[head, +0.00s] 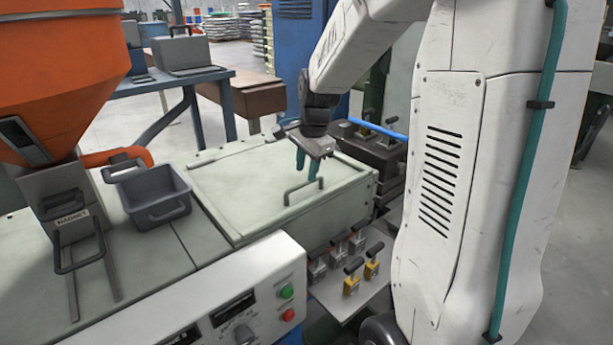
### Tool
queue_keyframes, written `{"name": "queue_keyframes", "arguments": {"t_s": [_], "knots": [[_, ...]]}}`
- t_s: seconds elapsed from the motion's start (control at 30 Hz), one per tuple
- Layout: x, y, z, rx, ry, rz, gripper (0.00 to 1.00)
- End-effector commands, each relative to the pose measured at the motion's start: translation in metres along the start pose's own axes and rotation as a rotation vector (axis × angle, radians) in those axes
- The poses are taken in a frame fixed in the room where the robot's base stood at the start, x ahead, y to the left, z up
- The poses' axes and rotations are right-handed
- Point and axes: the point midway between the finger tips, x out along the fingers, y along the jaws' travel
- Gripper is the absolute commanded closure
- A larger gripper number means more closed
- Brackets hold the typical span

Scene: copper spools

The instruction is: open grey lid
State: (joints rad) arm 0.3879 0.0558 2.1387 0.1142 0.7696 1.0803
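The grey lid (245,198) is a pale grey-green panel lying flat and closed on top of the long machine housing. Its dark bar handle (303,188) stands near the front edge. My gripper (307,176) points down over the lid, just behind and above the handle as seen here. Its two teal fingers are apart with a gap between them, and nothing shows in the gap. I cannot tell how high the fingertips are above the lid, or whether they touch the handle.
A dark grey bin (152,193) with handles sits left of the lid, by an orange hopper (55,75). A control panel (235,300) with green and red buttons is in front. Yellow-based toggle clamps (352,284) stand on a shelf at front right. A blue-topped table (175,80) is behind.

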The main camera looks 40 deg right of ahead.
Motion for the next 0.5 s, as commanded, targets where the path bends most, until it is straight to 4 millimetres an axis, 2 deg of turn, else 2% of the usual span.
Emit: {"name": "queue_keyframes", "arguments": {"t_s": [0.03, 0.2, 0.5], "knots": [[0.009, 0.001, 0.001, -0.001, -0.002, 0.004, 0.66], [0.028, 0.0, 0.002, -0.003, -0.001, 0.003, 0.66], [0.034, 0.0, 0.002, -0.004, 0.0, 0.0, 0.66]]}}
